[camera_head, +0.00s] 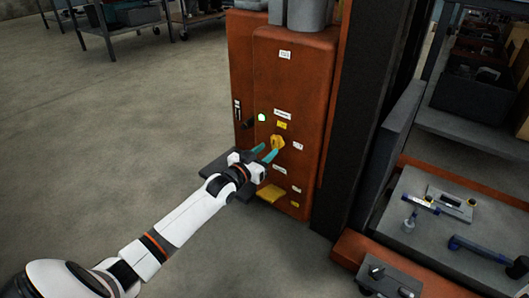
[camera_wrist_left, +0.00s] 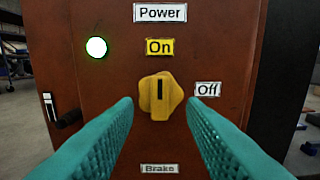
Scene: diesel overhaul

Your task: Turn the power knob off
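The yellow power knob (camera_wrist_left: 160,95) is on the front of the orange-brown cabinet (camera_head: 290,75). In the left wrist view its dark pointer mark stands upright, toward the yellow "On" label (camera_wrist_left: 160,46). The "Off" label (camera_wrist_left: 207,90) is to the right of the knob. A round light (camera_wrist_left: 96,47) at the upper left glows green-white. My left gripper (camera_wrist_left: 160,120) is open, with its teal fingers on either side of and below the knob; I cannot tell whether they touch it. The knob (camera_head: 278,142) also shows in the head view, just beyond the fingertips. My right gripper is not in view.
A "Brake" label (camera_wrist_left: 160,168) and a yellow pedal-like part (camera_head: 271,193) are lower on the cabinet. A dark post (camera_head: 365,110) stands to its right. A grey bench (camera_head: 425,245) with tools is at the lower right. The floor at left is clear.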

